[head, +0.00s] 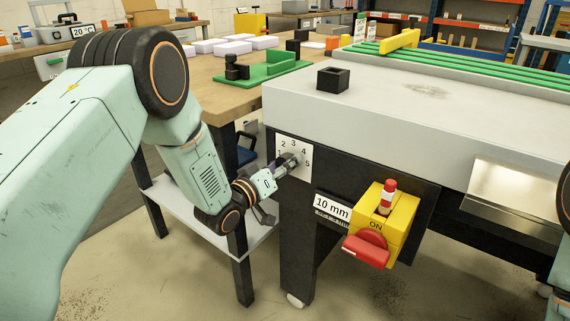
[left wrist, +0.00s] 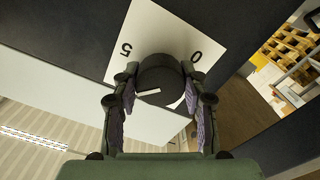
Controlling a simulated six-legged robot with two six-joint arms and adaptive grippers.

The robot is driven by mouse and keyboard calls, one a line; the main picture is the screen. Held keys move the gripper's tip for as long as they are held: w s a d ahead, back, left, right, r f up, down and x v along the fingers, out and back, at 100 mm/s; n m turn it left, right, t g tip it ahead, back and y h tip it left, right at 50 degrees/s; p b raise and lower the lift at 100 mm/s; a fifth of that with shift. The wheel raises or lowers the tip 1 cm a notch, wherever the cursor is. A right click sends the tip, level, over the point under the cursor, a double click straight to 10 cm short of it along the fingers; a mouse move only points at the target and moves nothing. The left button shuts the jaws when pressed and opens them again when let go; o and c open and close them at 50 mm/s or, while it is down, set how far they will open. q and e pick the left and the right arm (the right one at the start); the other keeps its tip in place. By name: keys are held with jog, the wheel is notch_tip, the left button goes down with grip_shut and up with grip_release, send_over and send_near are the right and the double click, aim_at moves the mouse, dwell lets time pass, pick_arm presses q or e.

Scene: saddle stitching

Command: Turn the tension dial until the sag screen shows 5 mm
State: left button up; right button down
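The tension dial (left wrist: 160,78) is a dark round knob with a white mark, on a white numbered plate (head: 293,149) on the machine's front leg. In the left wrist view it sits between the fingertips of my left gripper (left wrist: 159,82), one on each side, seemingly touching it. In the head view the left gripper (head: 284,167) reaches the plate from the left and covers much of the dial. The dial's exact setting is hard to read. The sag screen (head: 332,208) shows 10 mm. My right gripper is out of view.
A yellow switch box (head: 397,215) with a red knob (head: 368,249) marked ON sits right of the screen. The grey machine top (head: 430,110) carries a small black block (head: 333,79) and green strips. A wooden bench (head: 215,105) stands behind, with a white shelf (head: 190,215) lower left.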

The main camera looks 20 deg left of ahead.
pick_arm(q)
jog(key=c, duration=0.6)
jog(key=shift+m, duration=0.3)
jog(key=m+p, duration=0.2)
jog(key=m, duration=0.1)
jog(key=shift+m, duration=0.4)
jog(key=shift+m+p, duration=0.75)
jog(key=shift+m, duration=1.45)
jog(key=o, duration=1.2)
